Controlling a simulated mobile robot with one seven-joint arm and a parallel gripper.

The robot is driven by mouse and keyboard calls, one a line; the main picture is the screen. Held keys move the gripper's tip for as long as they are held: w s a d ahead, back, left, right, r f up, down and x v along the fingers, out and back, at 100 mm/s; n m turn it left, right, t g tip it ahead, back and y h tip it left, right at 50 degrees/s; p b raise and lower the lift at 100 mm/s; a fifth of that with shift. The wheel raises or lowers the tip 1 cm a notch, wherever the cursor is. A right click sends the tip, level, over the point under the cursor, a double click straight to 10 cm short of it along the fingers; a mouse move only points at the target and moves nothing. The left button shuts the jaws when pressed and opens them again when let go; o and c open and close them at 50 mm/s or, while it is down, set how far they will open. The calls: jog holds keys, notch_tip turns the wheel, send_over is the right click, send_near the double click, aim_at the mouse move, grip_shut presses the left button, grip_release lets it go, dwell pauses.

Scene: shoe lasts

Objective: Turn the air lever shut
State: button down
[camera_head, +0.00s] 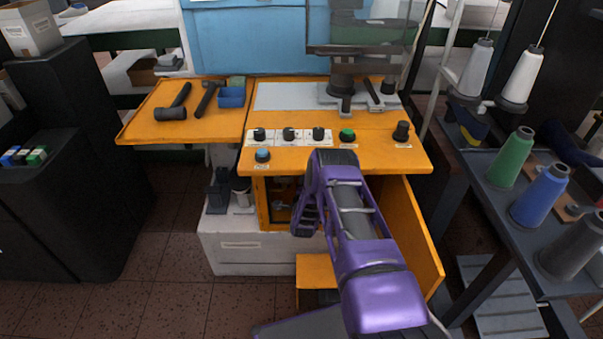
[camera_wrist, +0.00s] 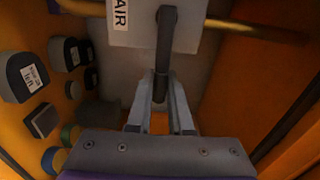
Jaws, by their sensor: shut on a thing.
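The air lever (camera_wrist: 167,45) is a dark grey handle in the wrist view. It runs down the picture from a pale plate (camera_wrist: 133,32) marked "AIR" and lies crosswise to a brass pipe (camera_wrist: 268,32). My gripper (camera_wrist: 161,85) is shut on the lower end of the lever, one grey finger on each side. In the head view my purple arm reaches into the open orange cabinet (camera_head: 262,205) under the machine top. The lever and my fingertips cannot be made out there.
The open cabinet door (camera_head: 415,240) stands close to the right of my arm. Orange walls (camera_wrist: 285,70) close in around my gripper. Several dark rounded parts (camera_wrist: 27,75) line the left side in the wrist view. Knobs (camera_head: 289,135) sit on the machine top above.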

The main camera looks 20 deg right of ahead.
jog(key=shift+a+f, duration=0.1)
jog(key=shift+a, duration=0.05)
dwell(0.4)
jog(key=c, duration=0.8)
grip_release()
jog(key=shift+s, duration=0.35)
jog(key=p+v, duration=0.2)
jog(key=v, duration=1.4)
jog(key=shift+s+a, duration=0.15)
jog(key=shift+s, duration=0.2)
jog(key=shift+w+a, duration=0.1)
